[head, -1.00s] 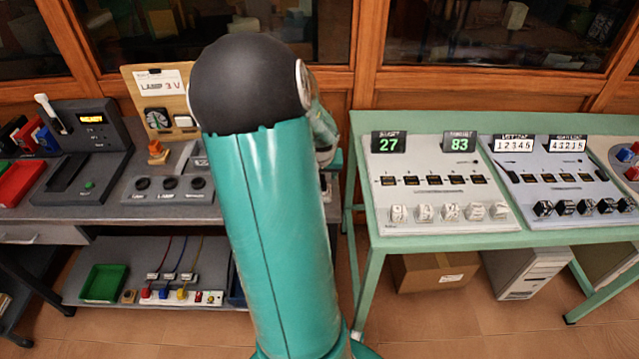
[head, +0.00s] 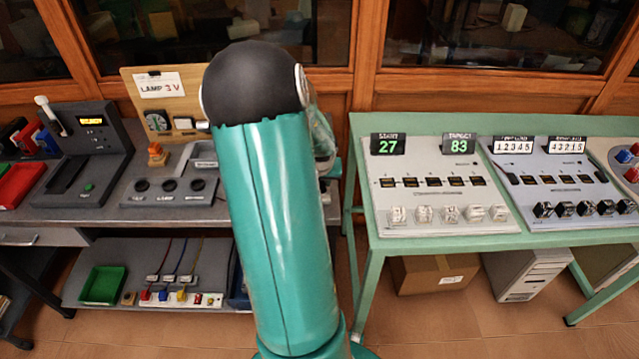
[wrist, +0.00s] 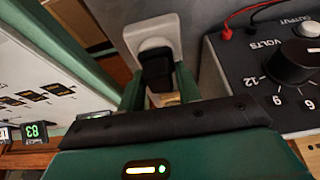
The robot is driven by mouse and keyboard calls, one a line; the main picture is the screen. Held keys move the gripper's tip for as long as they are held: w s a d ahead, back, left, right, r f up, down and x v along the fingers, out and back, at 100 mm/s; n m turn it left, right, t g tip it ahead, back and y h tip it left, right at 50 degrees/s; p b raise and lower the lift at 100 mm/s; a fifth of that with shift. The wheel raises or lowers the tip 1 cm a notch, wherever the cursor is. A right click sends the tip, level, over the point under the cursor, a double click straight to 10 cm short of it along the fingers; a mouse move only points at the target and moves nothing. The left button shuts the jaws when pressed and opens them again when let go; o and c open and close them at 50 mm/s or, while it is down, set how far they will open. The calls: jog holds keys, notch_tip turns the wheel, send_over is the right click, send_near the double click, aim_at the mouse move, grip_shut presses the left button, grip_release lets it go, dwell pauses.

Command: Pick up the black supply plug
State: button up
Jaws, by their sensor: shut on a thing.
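In the wrist view, the black supply plug (wrist: 157,68) sits against a white socket block (wrist: 152,33) on a grey surface. My gripper (wrist: 160,86) has one green finger on each side of the plug and is shut on it. The plug overlaps the socket's face; I cannot tell whether its pins are in the socket. In the head view, my own arm hides my gripper and the plug.
A green table (head: 362,180) with number panels stands right of my arm. A grey bench (head: 60,213) with instruments stands left.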

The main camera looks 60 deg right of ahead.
jog(key=shift+r, duration=0.1)
jog(key=shift+r, duration=0.2)
notch_tip(320, 180, up, 3)
jog(key=shift+w+a+f, duration=0.1)
jog(key=shift+w, duration=0.05)
jog(key=w+a+r, duration=0.4)
jog(key=a+r, duration=0.5)
jog(key=a, duration=0.4)
jog(key=shift+w+r, duration=0.3)
jog(key=shift+w, duration=0.1)
